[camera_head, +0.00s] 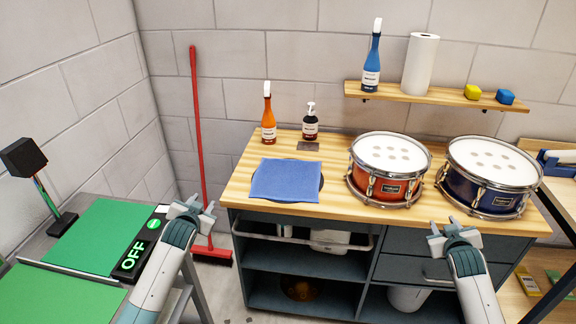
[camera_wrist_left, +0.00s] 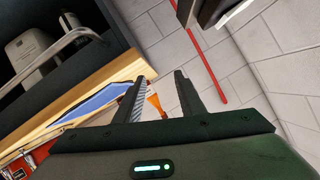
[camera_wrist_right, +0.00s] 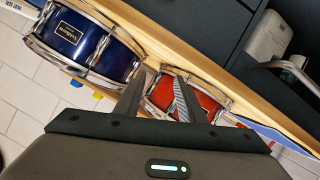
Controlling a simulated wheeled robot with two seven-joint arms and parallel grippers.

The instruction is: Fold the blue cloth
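The blue cloth (camera_head: 286,180) lies spread flat on a dark round pad (camera_head: 313,192) at the left of the wooden bench top. It also shows in the left wrist view (camera_wrist_left: 103,103). My left gripper (camera_head: 196,205) is open and empty, in front of and to the left of the bench, apart from the cloth. My right gripper (camera_head: 450,228) is open and empty in front of the bench's right half, below the drums and well away from the cloth. The wrist views show both pairs of fingers apart with nothing between them.
A red drum (camera_head: 388,168) and a blue drum (camera_head: 489,176) stand right of the cloth. An orange spray bottle (camera_head: 268,118) and a dark pump bottle (camera_head: 310,124) stand behind it. A wall shelf (camera_head: 430,97) hangs above. A red broom (camera_head: 197,140) leans left of the bench.

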